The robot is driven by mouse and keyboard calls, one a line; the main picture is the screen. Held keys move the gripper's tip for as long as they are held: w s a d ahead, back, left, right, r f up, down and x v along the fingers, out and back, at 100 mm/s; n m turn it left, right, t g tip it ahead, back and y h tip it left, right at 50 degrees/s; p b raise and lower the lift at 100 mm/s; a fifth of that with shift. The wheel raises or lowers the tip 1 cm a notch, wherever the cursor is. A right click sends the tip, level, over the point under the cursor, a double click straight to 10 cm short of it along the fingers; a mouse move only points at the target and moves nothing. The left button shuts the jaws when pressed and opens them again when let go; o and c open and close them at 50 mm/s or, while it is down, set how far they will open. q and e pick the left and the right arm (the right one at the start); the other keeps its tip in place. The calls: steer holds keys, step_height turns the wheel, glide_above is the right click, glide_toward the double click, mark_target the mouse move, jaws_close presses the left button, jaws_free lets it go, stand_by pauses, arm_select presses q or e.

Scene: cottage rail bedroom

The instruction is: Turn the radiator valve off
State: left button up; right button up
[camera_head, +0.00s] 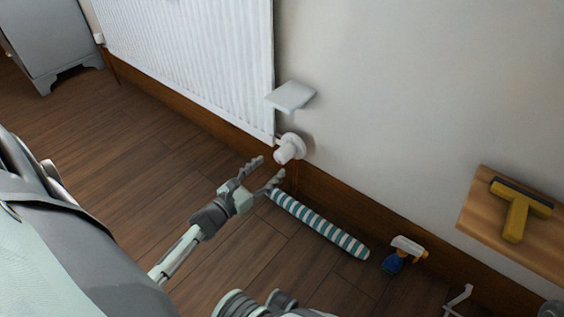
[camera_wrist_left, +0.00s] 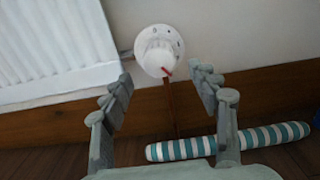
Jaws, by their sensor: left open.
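The white radiator valve (camera_head: 289,148) sits at the lower right corner of the white radiator (camera_head: 195,55), on the wall. In the left wrist view the valve (camera_wrist_left: 158,50) shows its round face, with dark marks on the dial and a small red pointer near its lower edge. My left gripper (camera_head: 266,169) is open and empty, just below and in front of the valve, apart from it. In the left wrist view its fingers (camera_wrist_left: 162,84) stand either side below the dial.
A teal-and-white striped roll (camera_head: 318,224) lies on the floor along the wall, below the valve. A small pale shelf (camera_head: 291,96) juts out above the valve. A spray bottle (camera_head: 402,254) and a wooden shelf (camera_head: 540,236) with a yellow squeegee (camera_head: 519,209) are at right.

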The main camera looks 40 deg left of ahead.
mark_target(278, 159)
arm_select(q)
steer(key=w, duration=0.2)
steer(key=w+b, duration=0.1)
steer(key=w, duration=0.4)
steer(key=shift+w+d, duration=0.25)
steer(key=c, duration=1.1)
